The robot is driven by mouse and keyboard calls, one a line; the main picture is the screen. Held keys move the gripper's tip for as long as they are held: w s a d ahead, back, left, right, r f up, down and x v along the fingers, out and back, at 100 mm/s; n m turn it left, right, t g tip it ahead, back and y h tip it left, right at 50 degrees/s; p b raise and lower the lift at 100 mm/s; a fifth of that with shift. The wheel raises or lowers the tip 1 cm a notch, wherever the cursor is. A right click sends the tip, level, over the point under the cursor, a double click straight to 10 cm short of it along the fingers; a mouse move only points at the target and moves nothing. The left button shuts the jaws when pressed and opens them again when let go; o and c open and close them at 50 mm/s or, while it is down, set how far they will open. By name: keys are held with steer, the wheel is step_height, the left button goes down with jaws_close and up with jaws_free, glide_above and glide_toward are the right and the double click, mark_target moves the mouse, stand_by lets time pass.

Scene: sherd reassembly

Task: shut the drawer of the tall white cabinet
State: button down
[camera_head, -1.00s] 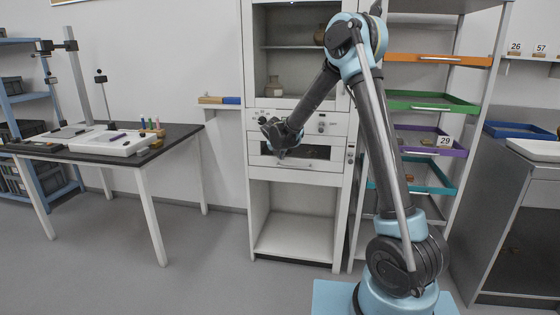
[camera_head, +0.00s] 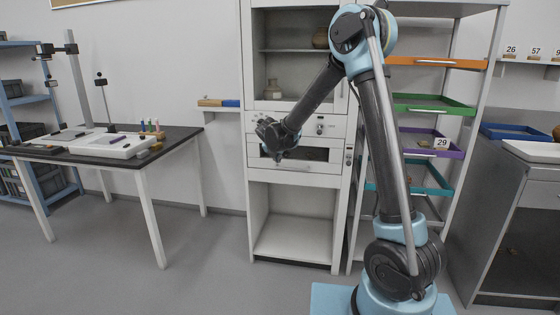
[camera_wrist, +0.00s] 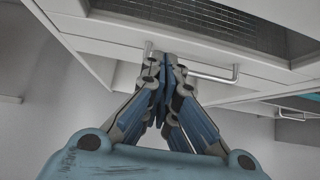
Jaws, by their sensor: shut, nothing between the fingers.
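The tall white cabinet (camera_head: 258,205) stands in the middle of the head view. Its drawer front (camera_head: 335,168) is at mid height, with a dark panel or opening (camera_head: 312,154) and a bar handle below it. My gripper (camera_head: 277,157) is in front of the drawer's left half and hides part of it. In the wrist view my gripper (camera_wrist: 163,58) is shut and empty, its tips close to the white front beside the left end of the handle (camera_wrist: 215,77). I cannot tell whether the tips touch, nor how far the drawer stands out.
A control panel with knobs (camera_head: 320,126) sits above the drawer, and an open bay (camera_head: 295,212) below. A rack with coloured trays (camera_head: 430,103) stands to the right. A dark-topped table (camera_head: 180,133) stands to the left, with free floor between it and the cabinet.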

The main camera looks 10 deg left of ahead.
steer(key=v, duration=0.6)
steer(key=s+d+r+m+g, duration=0.1)
steer(key=s+d+m, duration=0.45)
steer(key=d, duration=0.45)
steer(key=s+d+r+m+g+h, duration=0.1)
steer(key=s+d+m, duration=0.45)
steer(key=d, duration=0.35)
steer(key=s+d+r+m+g, duration=0.1)
steer(key=s+d+m+g, duration=0.1)
steer(key=s+d+m, duration=0.6)
steer(key=s+d+f+m+g, duration=0.1)
steer(key=s+d+f+m, duration=0.2)
steer(key=s, duration=0.4)
steer(key=s+d+f+m+g+y, duration=0.1)
steer(key=s+d+f+m, duration=0.2)
steer(key=s+d+m, duration=0.2)
steer(key=s+d+f+m, duration=0.3)
steer(key=s+d+m, duration=0.1)
steer(key=s+m, duration=0.4)
steer(key=shift+s+d+f+g, duration=0.25)
steer(key=shift+s+f+g, duration=0.15)
steer(key=shift+s, duration=0.8)
steer(key=shift+w+f, duration=0.2)
steer(key=shift+w, duration=0.25)
